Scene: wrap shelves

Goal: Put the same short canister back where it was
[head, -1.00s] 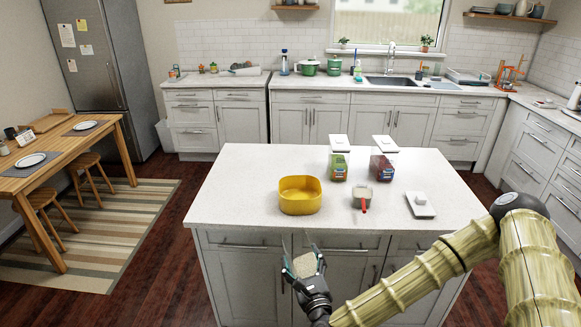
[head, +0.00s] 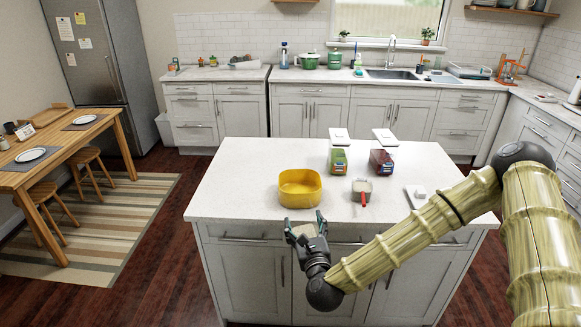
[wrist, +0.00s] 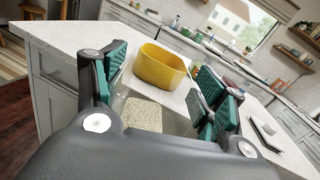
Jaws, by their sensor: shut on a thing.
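My gripper (head: 307,226) is shut on a short canister (head: 304,232), a clear one with beige grainy contents. It holds the canister near the front edge of the island, in front of the yellow bin. In the wrist view the canister (wrist: 142,116) sits between the green finger pads, with its far parts hard to make out. The fingers hide part of its sides. The canister's former place cannot be told from these frames.
On the island (head: 240,170) stand a yellow bin (head: 300,189), a green-labelled canister (head: 338,161) and a dark red one (head: 381,162). A red-handled scoop (head: 362,191) and a white lid-like piece (head: 416,195) lie to the right. The left part of the top is clear.

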